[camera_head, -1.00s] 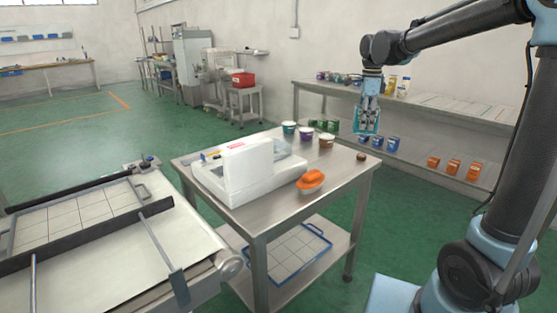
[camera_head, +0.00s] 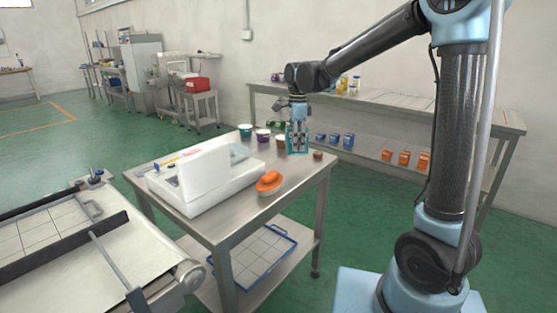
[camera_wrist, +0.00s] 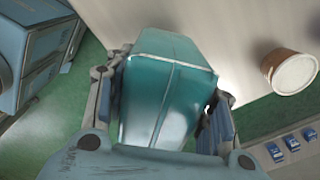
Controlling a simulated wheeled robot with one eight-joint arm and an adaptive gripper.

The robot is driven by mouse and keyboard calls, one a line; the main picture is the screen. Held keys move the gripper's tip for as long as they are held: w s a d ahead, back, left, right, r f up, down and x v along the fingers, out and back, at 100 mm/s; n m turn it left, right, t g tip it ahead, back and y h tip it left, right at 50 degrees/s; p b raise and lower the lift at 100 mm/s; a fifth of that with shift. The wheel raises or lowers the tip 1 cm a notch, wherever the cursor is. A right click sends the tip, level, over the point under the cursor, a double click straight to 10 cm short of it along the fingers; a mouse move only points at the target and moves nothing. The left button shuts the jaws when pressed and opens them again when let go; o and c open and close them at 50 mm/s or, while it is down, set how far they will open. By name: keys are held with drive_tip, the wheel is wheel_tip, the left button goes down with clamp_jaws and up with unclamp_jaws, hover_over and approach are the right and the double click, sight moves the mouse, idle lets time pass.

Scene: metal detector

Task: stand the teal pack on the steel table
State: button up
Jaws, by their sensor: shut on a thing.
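The teal pack (camera_wrist: 165,95) fills the middle of the wrist view, between the two fingers of my gripper (camera_wrist: 162,100), which is shut on it. In the head view the teal pack (camera_head: 297,139) hangs below my gripper (camera_head: 298,128), over or beside the far right part of the steel table (camera_head: 290,190). It looks roughly upright. I cannot tell whether its bottom touches the table top.
On the table stand a white machine (camera_head: 205,175), an orange item (camera_head: 269,183), teal (camera_head: 245,131) and purple (camera_head: 263,135) tubs and a small brown item (camera_head: 318,155). A shelf (camera_head: 460,115) stands behind.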

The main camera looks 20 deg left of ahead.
drive_tip(key=shift+f, duration=3.25)
drive_tip(key=o, duration=1.3)
drive_tip(key=shift+f, duration=0.1)
drive_tip(key=shift+o, duration=0.2)
